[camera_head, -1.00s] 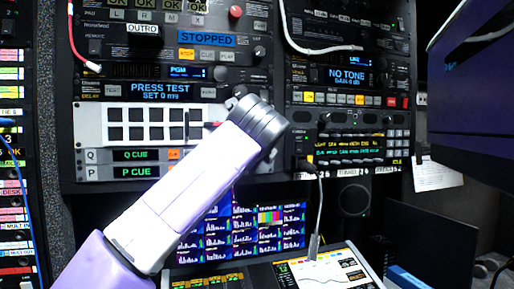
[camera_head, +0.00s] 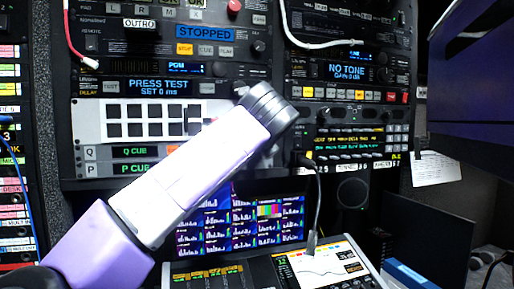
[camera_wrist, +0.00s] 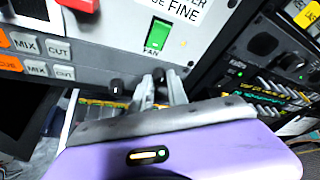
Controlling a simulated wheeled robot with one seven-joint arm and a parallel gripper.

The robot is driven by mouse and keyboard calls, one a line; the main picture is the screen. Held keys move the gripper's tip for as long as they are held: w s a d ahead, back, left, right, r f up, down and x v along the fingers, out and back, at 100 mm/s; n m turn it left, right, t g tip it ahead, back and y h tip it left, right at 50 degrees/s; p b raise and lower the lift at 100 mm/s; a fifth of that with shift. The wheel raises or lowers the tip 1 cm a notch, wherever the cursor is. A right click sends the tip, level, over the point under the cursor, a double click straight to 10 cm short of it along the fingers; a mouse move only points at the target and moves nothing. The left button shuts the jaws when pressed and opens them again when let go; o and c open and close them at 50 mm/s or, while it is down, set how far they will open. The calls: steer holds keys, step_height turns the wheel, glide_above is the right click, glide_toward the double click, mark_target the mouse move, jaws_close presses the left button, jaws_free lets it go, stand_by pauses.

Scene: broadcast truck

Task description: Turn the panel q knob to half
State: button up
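The panel with the Q row (camera_head: 90,153) and its "Q CUE" display (camera_head: 133,151) is in the rack, left of my arm in the head view. My arm hides its right part, and my gripper is hidden there too. In the wrist view, my gripper (camera_wrist: 161,80) points at the panel just below the green FAN switch (camera_wrist: 158,35). Its two grey fingers are close together, with a small dark shape at their tips. I cannot tell if that is a gripped knob. A small black knob (camera_wrist: 116,87) stands left of the fingers; I cannot tell which row it serves.
Orange, MIX and CUT buttons (camera_wrist: 58,50) lie left of the fingers, and a red switch (camera_wrist: 78,5) is above. The monitor (camera_head: 260,225) and a cable (camera_head: 317,205) are below and right of my arm. A dark screen (camera_head: 485,80) juts in at right.

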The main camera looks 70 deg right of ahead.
steer(key=o, duration=0.4)
steer(key=b+v, duration=0.2)
steer(key=v, duration=0.5)
steer(key=shift+a, duration=0.35)
steer(key=shift+s, duration=0.1)
